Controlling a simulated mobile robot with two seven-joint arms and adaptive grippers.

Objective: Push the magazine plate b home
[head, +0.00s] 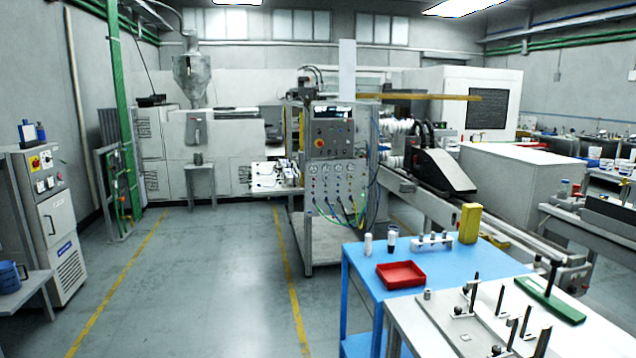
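I cannot tell for certain which part is magazine plate b. A tall, narrow white plate (347,72) stands upright above the control stand (333,137) in the middle of the head view. A white panel with small fittings (273,178) sticks out at the stand's left side. At the front right, a light worktop (415,318) carries several upright metal posts (501,300) and a green block with a dark post (549,299). Neither of my grippers shows.
A blue table (353,262) at the front right holds a red tray (401,274), a yellow block (469,223), small bottles and a rack. A conveyor (425,203) runs behind it. A grey cabinet (56,220) stands at left. The floor between the yellow lines is clear.

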